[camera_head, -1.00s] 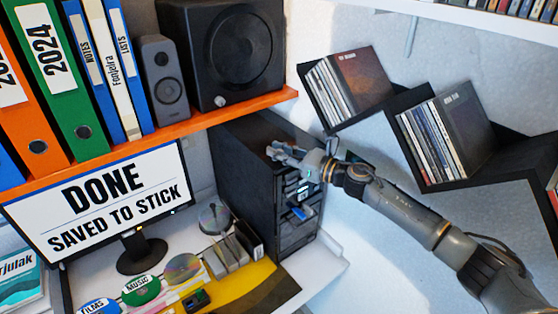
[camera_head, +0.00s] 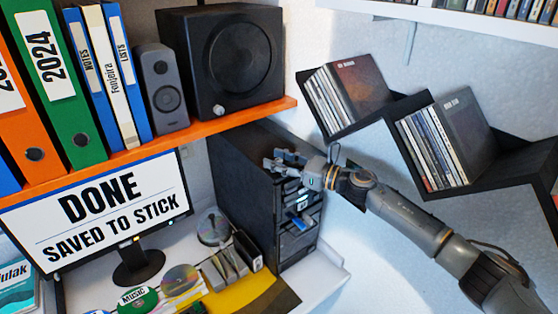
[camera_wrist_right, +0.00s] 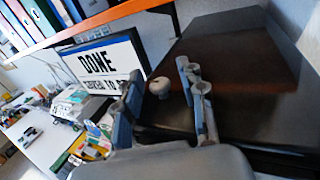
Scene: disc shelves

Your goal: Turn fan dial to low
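In the right wrist view a pale round knob (camera_wrist_right: 160,87) shows at the left edge of a dark flat top, between the fingers of my right gripper (camera_wrist_right: 163,106). The fingers are apart, and I cannot tell whether either touches the knob. In the head view my right gripper (camera_head: 268,163) is over the top of a black drawer cabinet (camera_head: 240,185). The knob does not show clearly there. A small silver dial (camera_head: 220,111) sits low on the front of a black box with a round grille (camera_head: 235,60). No plain fan shows. My left gripper is out of view.
The orange shelf (camera_head: 180,133) above carries binders and a grey speaker (camera_head: 162,85). A monitor (camera_head: 100,205) stands left of the cabinet, with discs on the desk below. Black wall shelves (camera_head: 470,185) holding disc cases are close above my right arm.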

